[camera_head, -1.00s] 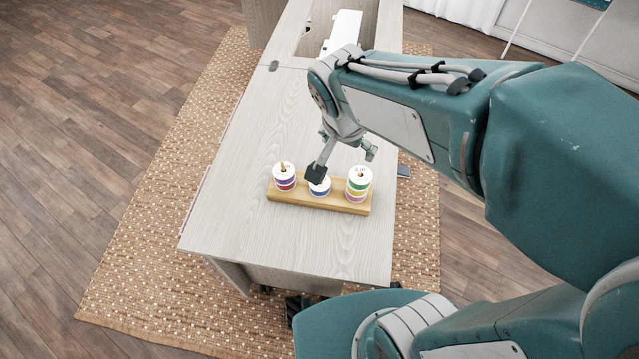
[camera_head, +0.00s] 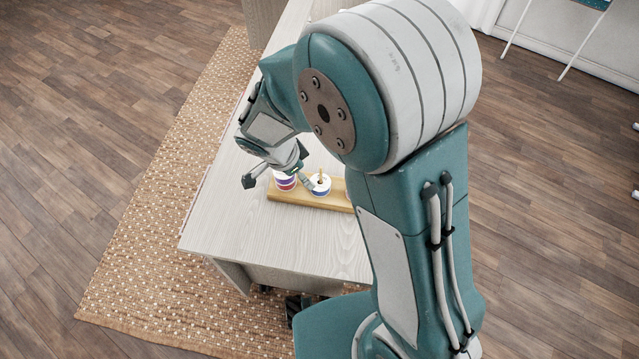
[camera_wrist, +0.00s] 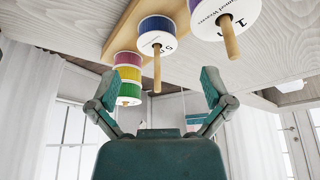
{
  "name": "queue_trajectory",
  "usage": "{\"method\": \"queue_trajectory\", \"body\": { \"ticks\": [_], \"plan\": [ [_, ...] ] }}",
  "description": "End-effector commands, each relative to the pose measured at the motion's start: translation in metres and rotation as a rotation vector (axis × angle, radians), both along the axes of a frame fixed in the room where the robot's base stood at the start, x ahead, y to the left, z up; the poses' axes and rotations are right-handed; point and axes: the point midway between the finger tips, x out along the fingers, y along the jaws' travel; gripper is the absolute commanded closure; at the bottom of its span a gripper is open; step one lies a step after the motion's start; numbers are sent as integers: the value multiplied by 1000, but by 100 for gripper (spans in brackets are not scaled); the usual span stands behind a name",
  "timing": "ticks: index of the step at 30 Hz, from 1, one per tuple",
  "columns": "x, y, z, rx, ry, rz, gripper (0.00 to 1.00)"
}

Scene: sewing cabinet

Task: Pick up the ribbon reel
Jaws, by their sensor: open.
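Several ribbon reels stand on pegs in a wooden holder (camera_head: 300,197) on the desk. The left stack (camera_head: 285,183) shows purple and red bands under a white top, partly hidden by my gripper. The middle stack (camera_head: 321,187) has a blue band and a bare peg tip. The right stack is hidden behind my arm in the head view. The wrist view, upside down, shows a multicoloured stack (camera_wrist: 127,76), a blue reel (camera_wrist: 156,34) and a larger, nearer reel (camera_wrist: 226,17). My gripper (camera_wrist: 160,88) is open and empty, beside the left stack.
The light wood desk (camera_head: 225,215) is clear left of and in front of the holder. My arm covers much of the desk's right side. A woven rug (camera_head: 130,270) lies under the desk on a wood floor.

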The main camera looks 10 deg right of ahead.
Motion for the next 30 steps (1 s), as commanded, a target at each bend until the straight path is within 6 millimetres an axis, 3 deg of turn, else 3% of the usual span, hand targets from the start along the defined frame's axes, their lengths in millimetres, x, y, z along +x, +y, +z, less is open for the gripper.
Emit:
{"method": "queue_trajectory", "body": {
  "ticks": [3,11,18,27,30],
  "plan": [
    [2,-8,-19,-3,4,-1,0],
    [6,-20,-39,-2,3,-1,0],
    [11,-37,-68,-1,2,1,0],
    [12,-39,-73,0,0,1,0],
    [12,-38,-73,0,0,1,45]
  ]
}}
